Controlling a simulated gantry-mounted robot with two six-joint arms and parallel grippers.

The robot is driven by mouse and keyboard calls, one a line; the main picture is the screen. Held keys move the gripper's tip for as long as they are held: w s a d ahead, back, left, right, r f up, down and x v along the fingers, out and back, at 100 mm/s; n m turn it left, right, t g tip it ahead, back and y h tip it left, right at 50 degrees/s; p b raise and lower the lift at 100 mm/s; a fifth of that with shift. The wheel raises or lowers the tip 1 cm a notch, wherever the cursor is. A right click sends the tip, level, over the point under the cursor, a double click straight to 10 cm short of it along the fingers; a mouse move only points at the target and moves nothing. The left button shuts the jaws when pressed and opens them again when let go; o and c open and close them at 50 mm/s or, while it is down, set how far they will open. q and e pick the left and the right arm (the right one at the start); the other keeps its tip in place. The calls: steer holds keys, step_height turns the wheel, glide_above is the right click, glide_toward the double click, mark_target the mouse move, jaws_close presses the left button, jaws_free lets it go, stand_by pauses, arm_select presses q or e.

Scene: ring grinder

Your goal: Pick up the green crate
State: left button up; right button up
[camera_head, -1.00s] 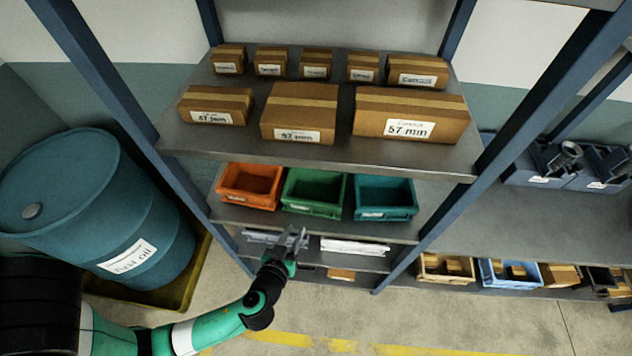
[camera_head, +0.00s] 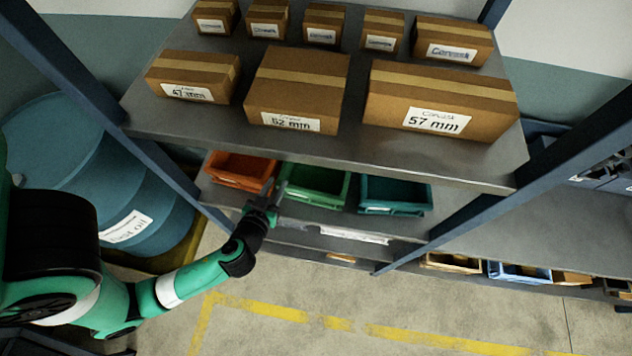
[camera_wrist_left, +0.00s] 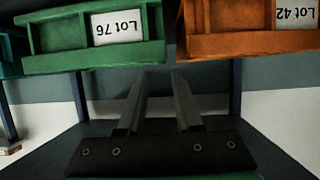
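The green crate (camera_head: 318,184) sits on the middle shelf, between the orange crate (camera_head: 240,170) and the teal crate (camera_head: 394,194). My left gripper (camera_head: 275,194) is in front of the shelf, near the green crate's front left corner. In the left wrist view, the green crate (camera_wrist_left: 66,60) with an upside-down "Lot 76" label is at upper left. The orange crate (camera_wrist_left: 232,46) is at upper right. My left gripper (camera_wrist_left: 160,75) has its fingers apart with nothing between them, pointing toward the gap between these crates. My right gripper is not in view.
The shelf above, with several cartons (camera_head: 297,90), overhangs the crates. Blue posts (camera_head: 150,150) stand at the rack's sides. A blue drum (camera_head: 110,190) stands at left. A lower shelf holds a pale item (camera_head: 350,236). The floor in front is clear.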

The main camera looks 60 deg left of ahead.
mark_target(284, 166)
arm_select(q)
steer(key=shift+w+a+f+p, duration=0.2)
steer(key=shift+w+a+p, duration=0.15)
steer(key=shift+a+p, duration=0.45)
steer(key=shift+x, duration=1.15)
steer(key=shift+w+f, duration=0.1)
steer(key=shift+w, duration=0.2)
steer(key=shift+w+a+p, duration=0.1)
steer(key=shift+a+p, duration=0.2)
steer(key=shift+p, duration=0.05)
steer(key=x, duration=0.4)
steer(key=shift+a+p, duration=0.15)
steer(key=shift+p, duration=0.2)
steer(key=shift+w+a+f, duration=0.1)
steer(key=shift+w+a, duration=0.05)
steer(key=shift+w, duration=0.05)
jaws_close()
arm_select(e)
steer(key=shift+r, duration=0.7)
